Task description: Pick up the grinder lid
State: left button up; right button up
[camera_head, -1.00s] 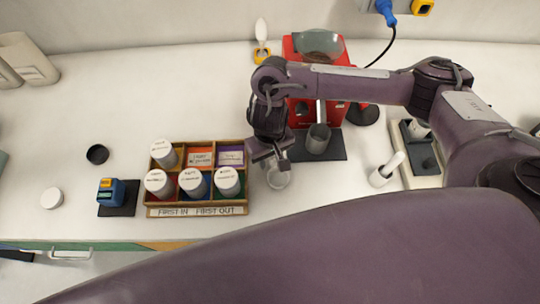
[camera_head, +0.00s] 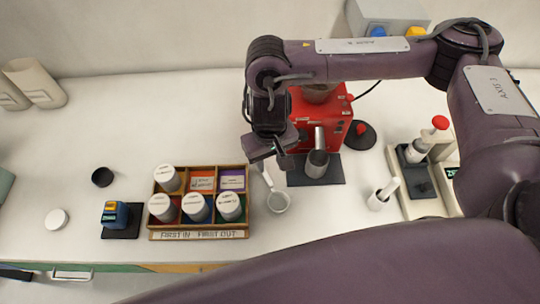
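The red grinder (camera_head: 312,133) stands at the back centre, its hopper (camera_head: 318,94) partly hidden behind my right arm. A dark round disc with a small reddish knob (camera_head: 360,134) lies flat on the table just right of the grinder; it looks like the grinder lid. My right gripper (camera_head: 273,154) points down, left of the grinder and above the table. Its two fingers look apart, with nothing seen between them. It is well left of the disc and not touching it. My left gripper is not in view.
A grey cup (camera_head: 316,163) stands on a dark mat in front of the grinder. A wooden box (camera_head: 198,235) holds several white-capped jars. A mortar (camera_head: 379,200) and a tray with a red-knobbed tool (camera_head: 439,123) stand right.

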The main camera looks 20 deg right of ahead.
aim_at(360, 136)
jog(key=k, duration=1.5)
